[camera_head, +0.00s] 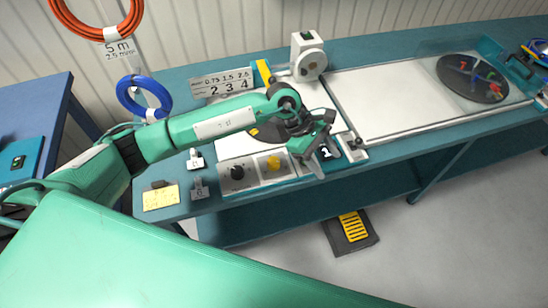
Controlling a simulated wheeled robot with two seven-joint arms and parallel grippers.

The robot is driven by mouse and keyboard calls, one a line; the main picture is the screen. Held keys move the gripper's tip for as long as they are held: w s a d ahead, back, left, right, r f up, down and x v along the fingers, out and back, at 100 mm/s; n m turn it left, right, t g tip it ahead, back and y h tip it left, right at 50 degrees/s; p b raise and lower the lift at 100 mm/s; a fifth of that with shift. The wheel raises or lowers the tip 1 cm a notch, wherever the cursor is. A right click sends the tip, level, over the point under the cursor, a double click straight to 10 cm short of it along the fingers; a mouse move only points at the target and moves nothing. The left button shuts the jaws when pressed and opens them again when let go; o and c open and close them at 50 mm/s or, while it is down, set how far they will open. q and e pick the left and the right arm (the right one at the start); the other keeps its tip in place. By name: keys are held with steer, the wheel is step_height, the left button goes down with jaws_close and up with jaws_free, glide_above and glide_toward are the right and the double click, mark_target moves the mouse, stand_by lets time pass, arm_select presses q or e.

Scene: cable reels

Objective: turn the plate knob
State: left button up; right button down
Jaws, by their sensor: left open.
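A control panel (256,183) at the front edge of the bench has a black round knob (237,172) on its left and a yellow knob (273,163) to the right of it. I cannot tell from the picture which of them is the plate knob. My left gripper (318,153) is open, with nothing seen between its fingers. It hangs to the right of the yellow knob, apart from both knobs, near a dark tag marked 1 (326,153). My forearm covers part of the machine behind the panel. My right gripper is not in view.
A number board (222,84) and a white post with a round head (308,60) stand behind my arm. A white tray (385,102) leads right to a dark disc (461,88) with coloured pieces. A yellow note (160,198) lies front left. A pedal (351,229) is on the floor.

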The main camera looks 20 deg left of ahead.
arm_select(q)
steer(key=w+a+f+m+y, duration=0.15)
steer(key=w+a+y, duration=0.3)
steer(key=a, duration=0.45)
steer(key=t+y, duration=0.1)
steer(key=y, duration=0.3)
glide_toward(273, 160)
steer(key=shift+m+h, duration=0.25)
steer(key=shift+m, duration=0.2)
steer(key=f+p, duration=0.1)
steer(key=f, duration=0.1)
steer(key=f+p, duration=0.2)
steer(key=f, duration=0.1)
steer(key=f+p, duration=0.1)
steer(key=f, duration=0.2)
steer(key=shift+s+a+p, duration=0.15)
steer(key=shift+s+p, duration=0.1)
steer(key=shift+p, duration=0.1)
steer(key=shift+f, duration=0.4)
steer(key=shift+c, duration=0.5)
steer(key=c, duration=0.9)
